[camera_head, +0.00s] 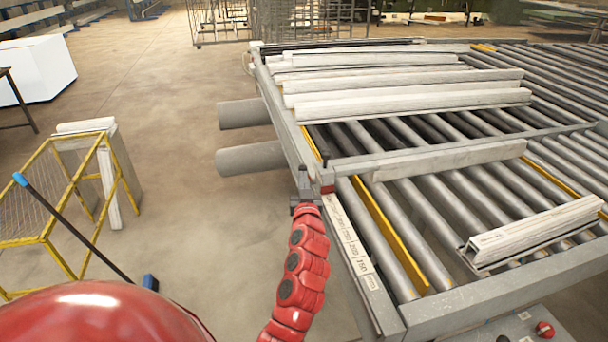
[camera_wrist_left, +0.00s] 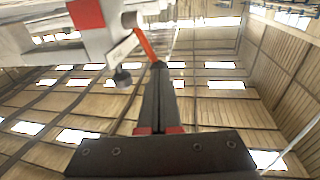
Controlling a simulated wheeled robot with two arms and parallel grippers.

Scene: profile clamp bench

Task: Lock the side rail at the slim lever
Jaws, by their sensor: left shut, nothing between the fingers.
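In the head view my left gripper (camera_head: 303,180) is at the left edge of the roller bench, beside a small red part (camera_head: 327,189) on its frame. In the left wrist view the same gripper (camera_wrist_left: 158,68) is shut, its dark fingers together and empty. A slim orange-red lever (camera_wrist_left: 145,46) slants down from a pale bracket, its lower end at the fingertips; I cannot tell whether they touch. A dark round knob (camera_wrist_left: 122,77) hangs left of the fingers. A yellow side rail (camera_head: 390,235) runs along the rollers near the bench's left side. My right gripper is not in view.
White profiles (camera_head: 400,100) lie across the far rollers, and another profile (camera_head: 535,230) lies at the right. A yellow mesh frame (camera_head: 60,195) stands left on the floor. Two grey cylinders (camera_head: 250,157) stick out from the bench.

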